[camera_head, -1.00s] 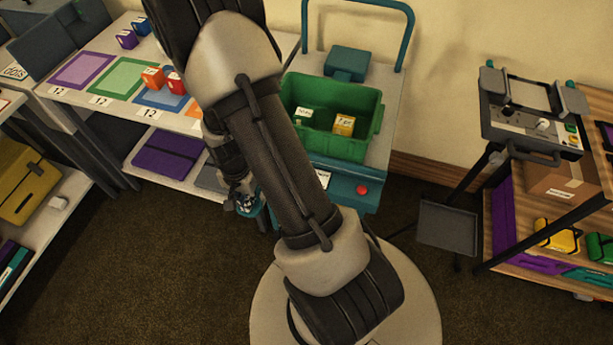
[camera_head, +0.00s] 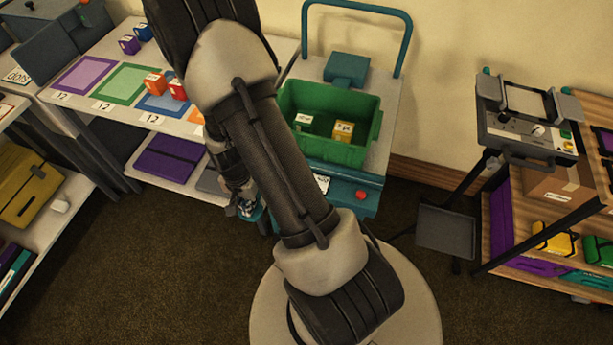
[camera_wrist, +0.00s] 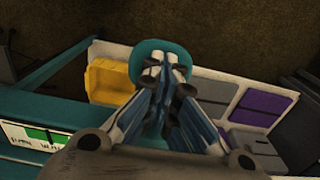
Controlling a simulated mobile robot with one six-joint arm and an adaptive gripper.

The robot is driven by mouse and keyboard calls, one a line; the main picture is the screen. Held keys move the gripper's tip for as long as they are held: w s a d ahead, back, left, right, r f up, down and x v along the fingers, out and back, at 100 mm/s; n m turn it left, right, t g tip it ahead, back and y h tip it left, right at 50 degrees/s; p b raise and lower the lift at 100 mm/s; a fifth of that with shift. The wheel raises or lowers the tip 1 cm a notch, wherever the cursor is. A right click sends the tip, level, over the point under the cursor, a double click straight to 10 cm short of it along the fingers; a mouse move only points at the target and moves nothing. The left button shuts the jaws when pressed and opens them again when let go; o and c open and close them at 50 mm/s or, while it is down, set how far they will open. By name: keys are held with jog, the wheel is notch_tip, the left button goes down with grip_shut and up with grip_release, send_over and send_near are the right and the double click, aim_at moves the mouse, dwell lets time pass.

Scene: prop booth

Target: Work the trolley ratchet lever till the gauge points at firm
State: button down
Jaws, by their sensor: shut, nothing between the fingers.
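The trolley (camera_head: 372,178) is grey and teal, with a tall push handle, and stands in the middle of the head view. A rounded teal pad, seemingly the end of the ratchet lever (camera_wrist: 150,52), shows just behind my fingertips in the wrist view. My gripper (camera_head: 248,208) is shut and empty beside the trolley's left front, mostly behind my arm. In the wrist view my gripper (camera_wrist: 166,72) overlaps the pad; I cannot tell whether they touch. A green and white panel (camera_wrist: 45,137), perhaps the gauge, lies at lower left; its pointer is unreadable.
A green bin (camera_head: 362,142) with small boxes sits on the trolley, and a red button (camera_head: 361,195) is on its front. A table with coloured squares (camera_head: 122,84) stands left. A stand with a device (camera_head: 528,133) and a wooden shelf are right. Carpet is clear in front.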

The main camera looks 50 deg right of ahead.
jog(key=shift+r+p, duration=2.15)
jog(key=shift+r, duration=1.05)
jog(key=a+r+n+t, duration=0.1)
jog(key=a+r+n, duration=0.2)
jog(key=r, duration=0.8)
jog(key=a+r+n+t, duration=0.15)
jog(key=r+n, duration=0.25)
jog(key=r, duration=0.6)
jog(key=s+a+r+n+t, duration=0.1)
jog(key=s+a+r+n, duration=0.2)
jog(key=s+r, duration=0.3)
jog(key=s+a+r+n+t, duration=0.1)
jog(key=s+a+r+n, duration=0.2)
jog(key=s+r, duration=0.3)
jog(key=shift+s+r+n, duration=0.15)
jog(key=shift+s+n, duration=0.35)
jog(key=shift+s, duration=0.25)
jog(key=shift+a, duration=0.1)
